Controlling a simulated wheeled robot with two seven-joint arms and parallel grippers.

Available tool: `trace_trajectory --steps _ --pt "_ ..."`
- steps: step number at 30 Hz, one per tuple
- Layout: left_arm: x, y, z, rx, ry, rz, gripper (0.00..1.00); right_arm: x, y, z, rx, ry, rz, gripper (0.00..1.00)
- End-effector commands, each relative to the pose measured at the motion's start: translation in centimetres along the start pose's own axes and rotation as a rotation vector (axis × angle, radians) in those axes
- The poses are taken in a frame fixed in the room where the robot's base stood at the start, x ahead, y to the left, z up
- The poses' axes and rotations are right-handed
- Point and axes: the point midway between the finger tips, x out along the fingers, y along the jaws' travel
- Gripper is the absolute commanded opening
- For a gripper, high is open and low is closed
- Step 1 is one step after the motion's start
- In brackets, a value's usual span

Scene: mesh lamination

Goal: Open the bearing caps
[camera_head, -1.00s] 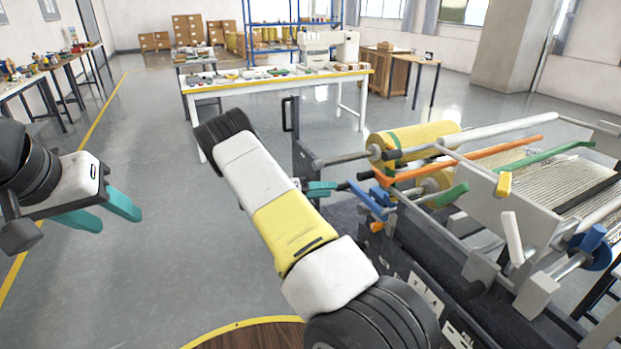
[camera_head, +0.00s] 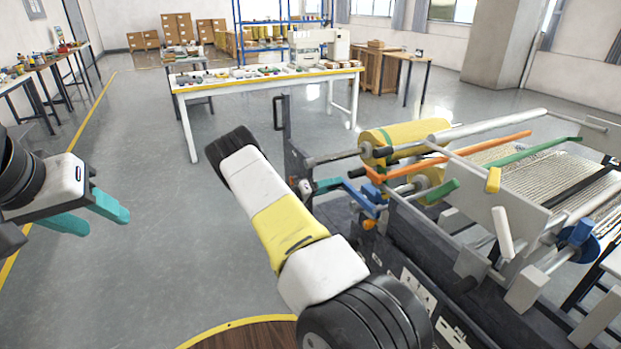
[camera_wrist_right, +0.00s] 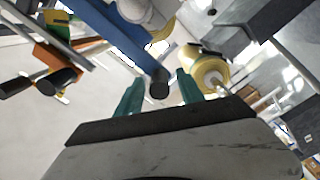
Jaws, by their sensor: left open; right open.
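The roller machine carries a blue lever (camera_head: 358,192), an orange bar (camera_head: 450,156) and green bars (camera_head: 535,151) near its yellow rolls (camera_head: 402,139). I cannot tell which parts are the bearing caps. My right gripper (camera_head: 328,185) is open beside the blue lever; my right arm hides part of it. In the right wrist view the blue lever (camera_wrist_right: 112,32) comes down from the upper left. Its black end (camera_wrist_right: 159,88) lies between the open teal fingers (camera_wrist_right: 158,92), with gaps on both sides. My left gripper (camera_head: 98,215) is open and empty at the far left, over the floor.
The machine's dark frame (camera_head: 345,222) and grey side plate (camera_head: 505,210) lie close to my right arm. A white table (camera_head: 270,82) with small parts stands behind. The floor (camera_head: 160,250) between my arms is clear.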

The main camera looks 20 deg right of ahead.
Motion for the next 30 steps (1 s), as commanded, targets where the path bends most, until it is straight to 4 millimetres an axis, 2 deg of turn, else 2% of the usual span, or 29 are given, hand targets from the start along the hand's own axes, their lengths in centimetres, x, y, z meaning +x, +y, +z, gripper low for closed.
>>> trace_trajectory --steps 4,5,11,12,30 --pt "0.00 0.00 0.00 0.000 0.000 0.000 0.47 -0.02 0.00 -0.02 0.000 0.000 0.000 0.45" --pt "0.00 0.00 0.00 0.000 0.000 0.000 0.47 -0.02 0.01 -0.02 0.000 0.000 0.000 0.41" --pt "0.00 0.00 0.00 0.000 0.000 0.000 0.47 -0.04 0.00 -0.01 0.000 0.000 -0.001 0.02" --pt "0.00 0.00 0.00 0.000 0.000 0.000 0.47 -0.04 0.00 -0.01 0.000 0.000 -0.001 0.00" --pt "0.00 0.00 0.00 0.000 0.000 0.000 0.47 -0.07 -0.03 0.01 0.000 -0.001 -0.001 0.00"
